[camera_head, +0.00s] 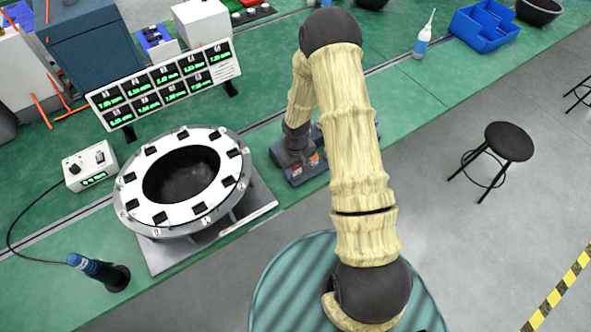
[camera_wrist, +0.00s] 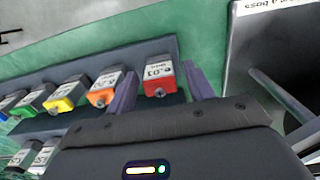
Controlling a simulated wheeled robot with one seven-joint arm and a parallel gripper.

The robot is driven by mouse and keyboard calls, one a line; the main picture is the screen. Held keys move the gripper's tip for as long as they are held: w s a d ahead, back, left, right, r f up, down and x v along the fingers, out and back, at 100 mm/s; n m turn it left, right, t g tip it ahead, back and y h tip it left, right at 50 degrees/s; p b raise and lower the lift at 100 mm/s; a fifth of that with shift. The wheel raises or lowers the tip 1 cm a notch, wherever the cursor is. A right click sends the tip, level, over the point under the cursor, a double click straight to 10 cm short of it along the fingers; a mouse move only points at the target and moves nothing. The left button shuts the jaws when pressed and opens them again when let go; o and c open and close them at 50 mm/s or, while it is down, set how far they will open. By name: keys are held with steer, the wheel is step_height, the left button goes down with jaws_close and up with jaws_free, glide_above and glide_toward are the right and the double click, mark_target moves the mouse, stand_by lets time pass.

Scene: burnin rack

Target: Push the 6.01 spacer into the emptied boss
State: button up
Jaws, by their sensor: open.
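My gripper (camera_wrist: 159,72) is open in the wrist view, with one purple-grey finger on each side of a red-fronted spacer (camera_wrist: 160,88). Its label seems to read 6.01 or 6.03; the last digit is unclear. The spacer sits in a dark tray (camera_wrist: 150,52), and I cannot tell whether the fingers touch it. In the head view the tray (camera_head: 293,178) lies under my gripper, partly hidden by my arm. The ring fixture (camera_head: 130,185) stands left of it, with dark bosses around a white top; I cannot tell which boss is emptied.
Orange (camera_wrist: 103,90), yellow (camera_wrist: 66,94) and other colored spacers sit beside the red one. A readout panel (camera_head: 170,82) stands behind the ring. A small meter box (camera_head: 90,165) and a blue-black tool (camera_head: 98,270) are at the left. Green bench lies clear right of the tray.

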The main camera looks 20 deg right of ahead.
jaws_close()
steer(key=shift+r+p, duration=2.2)
steer(key=shift+r, duration=0.8)
